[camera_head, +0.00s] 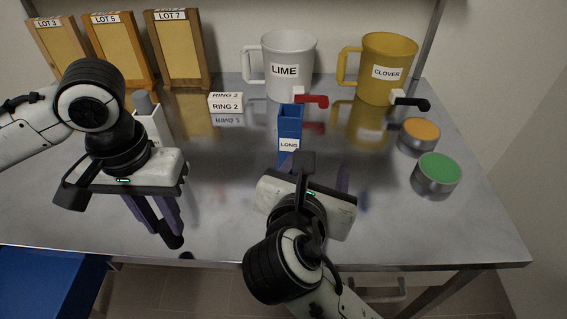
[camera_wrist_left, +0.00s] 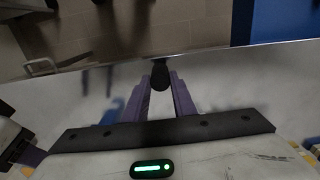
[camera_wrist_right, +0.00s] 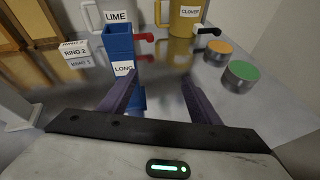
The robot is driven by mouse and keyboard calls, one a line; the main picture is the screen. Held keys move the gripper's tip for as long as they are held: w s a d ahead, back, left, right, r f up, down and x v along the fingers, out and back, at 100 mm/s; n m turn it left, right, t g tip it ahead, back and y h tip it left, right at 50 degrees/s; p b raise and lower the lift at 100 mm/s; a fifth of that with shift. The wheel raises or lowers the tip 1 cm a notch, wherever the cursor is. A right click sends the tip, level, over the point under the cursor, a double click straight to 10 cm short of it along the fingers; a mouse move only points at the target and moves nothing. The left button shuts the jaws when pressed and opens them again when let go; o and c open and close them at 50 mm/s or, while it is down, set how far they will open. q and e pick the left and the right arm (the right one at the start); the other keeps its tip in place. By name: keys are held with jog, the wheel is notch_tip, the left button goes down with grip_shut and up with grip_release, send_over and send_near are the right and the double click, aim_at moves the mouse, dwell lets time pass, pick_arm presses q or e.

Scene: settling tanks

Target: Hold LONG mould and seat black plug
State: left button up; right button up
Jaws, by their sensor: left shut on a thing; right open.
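The blue LONG mould (camera_head: 290,120) stands upright on the shiny table, its white label facing me; it also shows in the right wrist view (camera_wrist_right: 120,45). My right gripper (camera_wrist_right: 160,95) is open and empty. Its fingers are on the near side of the mould, which is beyond them and to the left in the right wrist view. My left gripper (camera_head: 168,228) is shut on the black plug (camera_head: 172,241), near the table's front edge and well left of the mould. The plug shows between the fingertips in the left wrist view (camera_wrist_left: 160,75).
A white LIME jug (camera_head: 284,50) with a red tap and a yellow CLOVER jug (camera_head: 388,52) stand behind. Orange (camera_head: 419,133) and green (camera_head: 438,170) tins are at right. A RING 2 block (camera_head: 226,104) and a white grey-topped item (camera_head: 150,122) stand left. Table between the grippers is clear.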

aim_at(289, 146)
jog(key=a+r+n+y, duration=0.2)
jog(key=a+n, duration=0.1)
jog(key=a, duration=0.3)
jog(key=x, duration=1.1)
jog(key=shift+s+d+f, duration=0.15)
jog(key=shift+d+f, duration=0.05)
jog(key=shift+f, duration=0.05)
jog(key=c, duration=1.3)
jog(key=shift+o, duration=0.2)
jog(key=o, duration=1.3)
jog(key=shift+c, duration=0.2)
